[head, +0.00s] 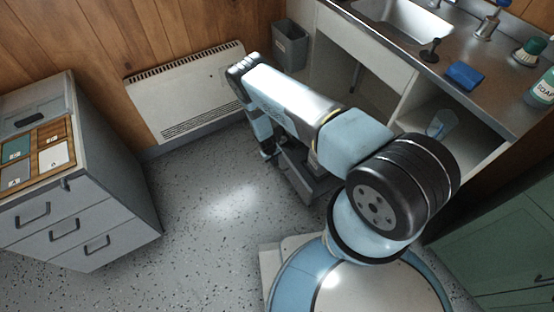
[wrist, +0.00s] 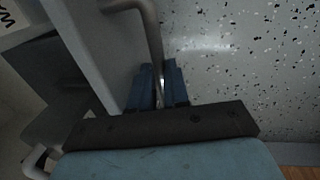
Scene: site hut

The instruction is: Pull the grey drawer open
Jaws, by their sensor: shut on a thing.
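The grey drawer (head: 304,184) shows in the head view, low in the middle, partly hidden under my arm. It appears to stand out from the unit behind it. In the wrist view its pale grey front (wrist: 92,42) is at upper left, with a dark space (wrist: 45,78) behind it. A grey bar handle (wrist: 151,28) runs down from the top into my gripper. My gripper (wrist: 158,85) is shut on this handle, its two blue-grey fingers on either side of the bar. In the head view my gripper (head: 268,153) is small and partly hidden.
A grey cabinet (head: 75,232) with several handled drawers stands at left, a picture board on top. A white heater (head: 187,92) is on the wall, a grey bin (head: 290,46) beside it. The sink counter (head: 420,75) is at right. Speckled floor (head: 205,200) lies clear between.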

